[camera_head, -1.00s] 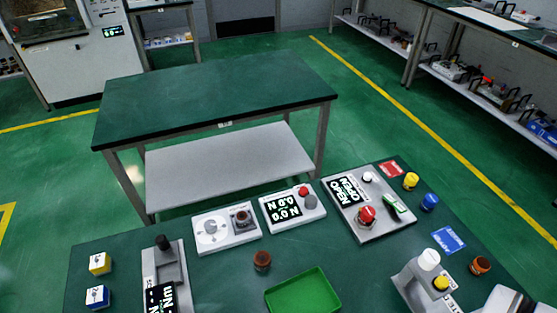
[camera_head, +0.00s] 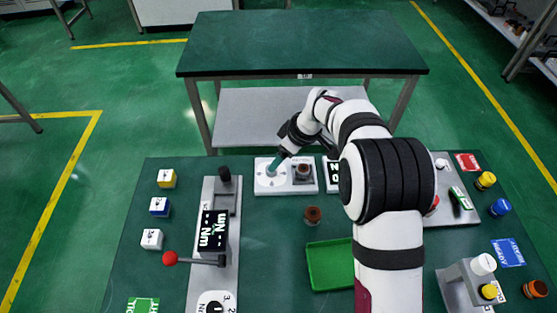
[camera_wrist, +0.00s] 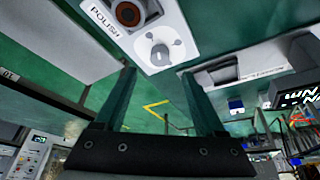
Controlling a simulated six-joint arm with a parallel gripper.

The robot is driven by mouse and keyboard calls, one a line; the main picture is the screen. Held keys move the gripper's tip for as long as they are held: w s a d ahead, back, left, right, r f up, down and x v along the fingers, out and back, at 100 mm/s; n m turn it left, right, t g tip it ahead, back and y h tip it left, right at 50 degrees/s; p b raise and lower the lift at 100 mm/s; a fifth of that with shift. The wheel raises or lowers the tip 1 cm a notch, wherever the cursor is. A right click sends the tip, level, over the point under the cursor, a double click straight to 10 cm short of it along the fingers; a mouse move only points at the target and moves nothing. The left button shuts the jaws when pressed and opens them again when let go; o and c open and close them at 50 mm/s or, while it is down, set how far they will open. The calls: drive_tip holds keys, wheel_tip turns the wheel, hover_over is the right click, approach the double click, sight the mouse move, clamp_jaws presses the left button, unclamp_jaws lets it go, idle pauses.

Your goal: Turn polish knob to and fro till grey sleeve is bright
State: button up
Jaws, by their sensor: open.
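The white polish box (camera_head: 262,188), labelled POLISH in the wrist view, stands at the back edge of the green table. Its round white knob (camera_wrist: 160,55) lies just beyond and between my fingertips in the wrist view. A brownish ring-shaped sleeve with a dark centre (camera_wrist: 128,13) sits in the box's holder beside the knob; in the head view this sleeve (camera_head: 303,171) looks dull and dark. My gripper (camera_head: 273,167) is open and points down at the knob, with teal fingers apart (camera_wrist: 159,73). I cannot tell whether the fingers touch the knob.
A brown ring piece (camera_head: 313,215) and a green tray (camera_head: 325,265) lie in front of the box. A lever device with a red ball (camera_head: 169,258) stands left. My arm hides part of the display box (camera_head: 333,174). Several coloured cubes stand at the left.

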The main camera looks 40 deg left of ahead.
drive_tip(key=x, duration=0.7)
clamp_jaws()
